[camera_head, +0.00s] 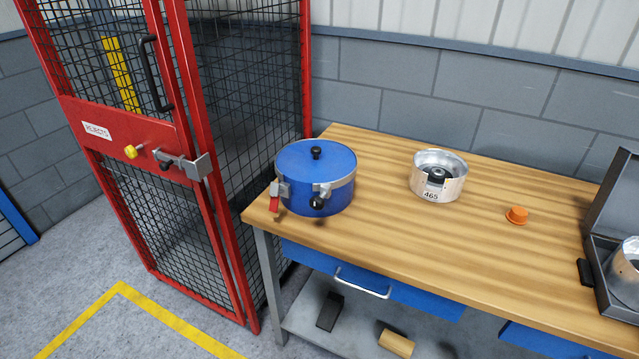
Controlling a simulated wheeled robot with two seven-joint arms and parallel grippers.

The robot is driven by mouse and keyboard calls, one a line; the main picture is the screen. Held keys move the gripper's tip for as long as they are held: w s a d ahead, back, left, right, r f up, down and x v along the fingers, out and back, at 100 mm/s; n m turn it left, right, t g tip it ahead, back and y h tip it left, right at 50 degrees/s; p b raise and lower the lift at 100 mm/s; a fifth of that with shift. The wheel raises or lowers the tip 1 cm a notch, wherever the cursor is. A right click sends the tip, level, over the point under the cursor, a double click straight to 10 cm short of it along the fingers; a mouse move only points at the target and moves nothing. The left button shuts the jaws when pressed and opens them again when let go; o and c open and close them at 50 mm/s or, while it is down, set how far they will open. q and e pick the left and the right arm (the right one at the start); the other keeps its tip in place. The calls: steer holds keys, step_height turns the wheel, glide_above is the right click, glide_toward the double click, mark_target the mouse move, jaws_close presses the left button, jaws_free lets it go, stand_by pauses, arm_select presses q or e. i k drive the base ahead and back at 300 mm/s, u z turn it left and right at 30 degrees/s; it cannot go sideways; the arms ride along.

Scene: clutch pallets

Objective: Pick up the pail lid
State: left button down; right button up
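A blue pail (320,196) stands upright near the left end of the wooden workbench. Its blue lid (301,158) sits on top, with a black knob (316,152) at the middle. A metal band runs around the rim under the lid, with a latch fitting (322,193) at the front and a red tag (274,198) at the left. Whether the lid is clamped, I cannot tell. Neither of my grippers shows in the head view.
The workbench (380,235) also holds a silver canister (436,184) marked 465, an orange cap (517,215) and an open dark case (609,270) at the right. A red mesh cage (193,110) stands close to the bench's left end. The bench between pail and canister is clear.

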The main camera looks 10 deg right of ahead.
mark_target(309, 162)
steer(key=z, duration=0.1)
steer(key=k, duration=0.6)
steer(key=u, duration=1.05)
steer(key=i, duration=0.9)
steer(key=z, duration=0.5)
steer(key=i, duration=0.8)
steer(key=z, duration=0.9)
